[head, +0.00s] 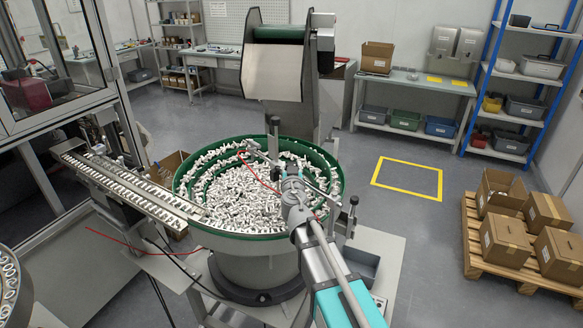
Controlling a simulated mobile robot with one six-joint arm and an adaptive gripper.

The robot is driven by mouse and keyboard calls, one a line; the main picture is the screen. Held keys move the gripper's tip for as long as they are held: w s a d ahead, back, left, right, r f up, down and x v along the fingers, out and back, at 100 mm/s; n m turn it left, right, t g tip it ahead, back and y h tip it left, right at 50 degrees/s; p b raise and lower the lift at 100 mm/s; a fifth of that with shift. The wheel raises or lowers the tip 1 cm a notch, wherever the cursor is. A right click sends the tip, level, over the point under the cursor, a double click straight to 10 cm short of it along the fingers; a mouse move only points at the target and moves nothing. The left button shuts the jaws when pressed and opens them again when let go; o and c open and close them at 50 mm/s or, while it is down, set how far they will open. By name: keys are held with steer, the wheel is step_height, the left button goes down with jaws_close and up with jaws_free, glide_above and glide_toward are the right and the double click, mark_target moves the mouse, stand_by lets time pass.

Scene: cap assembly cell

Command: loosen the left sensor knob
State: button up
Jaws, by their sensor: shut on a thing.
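My arm reaches in from the lower right over the bowl feeder. My gripper (290,174) is at its end, above the bowl's far right part, among the sensor brackets. Its fingers are small here and closed on what looks like the left sensor knob, which they mostly hide. Another dark post (353,207) stands at the bowl's right rim. A red cable (256,176) runs from the left bracket towards my gripper.
The green-rimmed bowl (181,198) is full of loose white caps (235,192). A linear track (125,184) leads off left. A hopper (273,75) stands behind the bowl. Cartons on a pallet (475,240) are at right. Floor around the yellow-marked square (407,180) is clear.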

steer(key=o, duration=1.2)
steer(key=shift+c, duration=0.2)
steer(key=shift+s, duration=0.15)
steer(key=s+d, duration=0.1)
steer(key=s, duration=1)
steer(key=shift+s+d, duration=0.2)
steer(key=shift+s, duration=0.1)
